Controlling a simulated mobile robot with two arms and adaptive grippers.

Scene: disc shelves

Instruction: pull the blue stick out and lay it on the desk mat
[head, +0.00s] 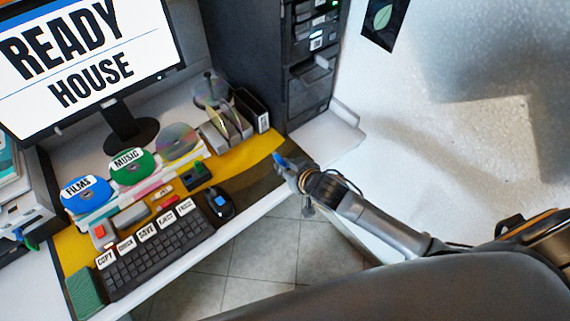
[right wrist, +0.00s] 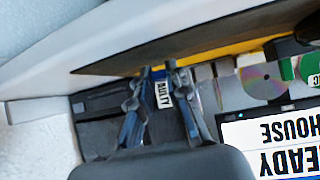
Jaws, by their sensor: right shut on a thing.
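My right gripper (head: 284,165) reaches in from the right, over the right end of the desk. It is shut on a small blue stick (head: 279,159), whose blue end shows at the fingertips. In the right wrist view the gripper (right wrist: 158,72) covers most of the stick, and only a little blue shows between the fingertips. The desk mat (head: 240,153) is yellow with a dark area at its right end, just left of and below the gripper. I cannot tell whether the stick touches the mat. My left gripper is not in view.
A black mouse (head: 218,204) and a keyboard (head: 156,250) lie left of the gripper. A disc rack (head: 228,130) and a dark tower (head: 306,85) stand behind. Blue and green discs lie under the monitor (head: 85,55). The mat's right end is clear.

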